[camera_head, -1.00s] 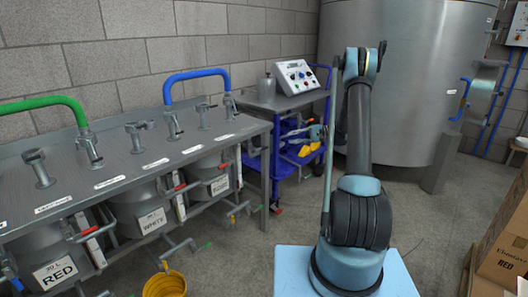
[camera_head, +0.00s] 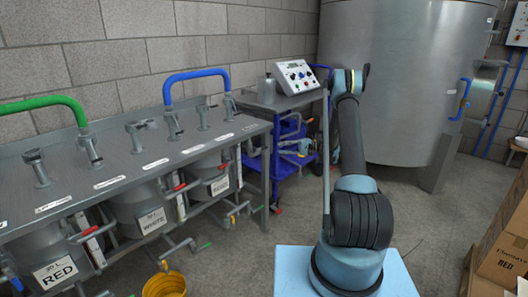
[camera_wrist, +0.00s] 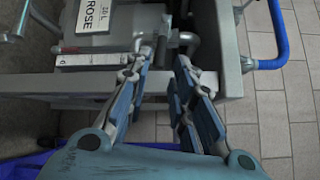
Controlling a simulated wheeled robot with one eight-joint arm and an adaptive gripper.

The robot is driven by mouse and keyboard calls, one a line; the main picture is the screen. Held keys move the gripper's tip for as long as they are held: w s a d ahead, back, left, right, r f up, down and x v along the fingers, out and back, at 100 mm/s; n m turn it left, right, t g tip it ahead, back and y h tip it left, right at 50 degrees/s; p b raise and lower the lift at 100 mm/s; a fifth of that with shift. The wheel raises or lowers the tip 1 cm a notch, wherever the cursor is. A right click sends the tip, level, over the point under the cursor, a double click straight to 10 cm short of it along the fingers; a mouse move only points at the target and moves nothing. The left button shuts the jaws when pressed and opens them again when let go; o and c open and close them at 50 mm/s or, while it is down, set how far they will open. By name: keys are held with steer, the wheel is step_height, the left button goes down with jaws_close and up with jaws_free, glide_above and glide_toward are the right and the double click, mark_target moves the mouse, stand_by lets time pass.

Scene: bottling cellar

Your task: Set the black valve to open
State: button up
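I cannot pick out a black valve for certain in either view. In the head view, taps with grey-looking bodies stand on the steel bench (camera_head: 120,170), and small coloured handles show below near the tanks. In the wrist view, my gripper (camera_wrist: 168,54) is open and empty, its two fingers spread over the bench's steel frame. The tank labelled ROSE (camera_wrist: 98,22) is just beyond the fingertips. A grey fitting stands between and beyond the tips. In the head view my gripper is small and partly hidden near the blue cart.
The blue cart (camera_head: 284,166) with a control box (camera_head: 297,76) stands beside the bench's right end. A large steel tank (camera_head: 410,80) is behind. A yellow bucket (camera_head: 165,286) is on the floor at front. Cardboard boxes (camera_head: 503,245) are at right.

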mark_target(266, 148)
steer(key=a, duration=0.7)
steer(key=s+a, duration=0.1)
steer(key=a, duration=0.2)
steer(key=shift+s+a+f, duration=0.1)
steer(key=shift+a+f, duration=0.05)
steer(key=shift+a, duration=0.1)
jaws_close()
